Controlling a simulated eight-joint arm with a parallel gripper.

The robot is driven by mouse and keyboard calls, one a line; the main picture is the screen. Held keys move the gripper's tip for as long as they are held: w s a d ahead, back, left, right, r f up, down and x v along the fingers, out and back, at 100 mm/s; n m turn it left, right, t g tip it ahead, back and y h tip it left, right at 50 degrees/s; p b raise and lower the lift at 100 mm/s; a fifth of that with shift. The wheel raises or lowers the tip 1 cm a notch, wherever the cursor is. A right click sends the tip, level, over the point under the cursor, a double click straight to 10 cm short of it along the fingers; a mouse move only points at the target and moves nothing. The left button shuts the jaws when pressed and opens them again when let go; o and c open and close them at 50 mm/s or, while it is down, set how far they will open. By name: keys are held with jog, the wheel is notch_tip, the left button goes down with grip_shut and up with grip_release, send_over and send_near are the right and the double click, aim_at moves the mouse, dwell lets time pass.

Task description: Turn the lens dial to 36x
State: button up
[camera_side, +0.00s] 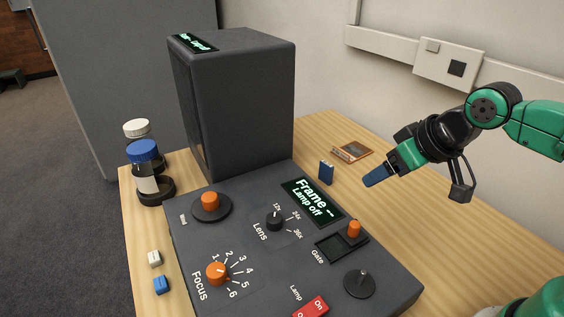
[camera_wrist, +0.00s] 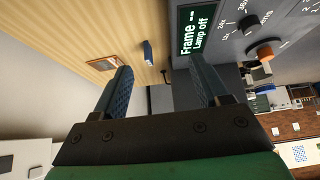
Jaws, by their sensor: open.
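The lens dial (camera_side: 275,222) is a small black knob on the sloping dark console, with white marks 12x, 24x and 36x around its right side. Where its pointer aims is too small to tell. In the wrist view the dial (camera_wrist: 250,23) is near the top right, beyond the right finger. My gripper (camera_side: 376,177) is in the air right of the console and well apart from the dial. In the wrist view its two blue fingers (camera_wrist: 163,84) are spread with nothing between them.
The display (camera_side: 313,200) reads "Frame --" and "Lamp off". An orange focus knob (camera_side: 217,273), an orange wind knob (camera_side: 210,202), the gate's orange handle (camera_side: 354,229) and a red lamp switch (camera_side: 311,307) surround the dial. A tall dark box (camera_side: 245,105) stands behind.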

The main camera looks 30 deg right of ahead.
jog(key=w+a+n+g, duration=0.3)
jog(key=w+a+n, duration=0.15)
jog(key=a, duration=0.25)
jog(key=n+g, duration=0.4)
send_over(274, 218)
jog(key=f, duration=0.3)
jog(key=shift+d, duration=0.25)
jog(key=shift+a+f, duration=0.25)
jog(key=shift+f, duration=2.7)
grip_shut()
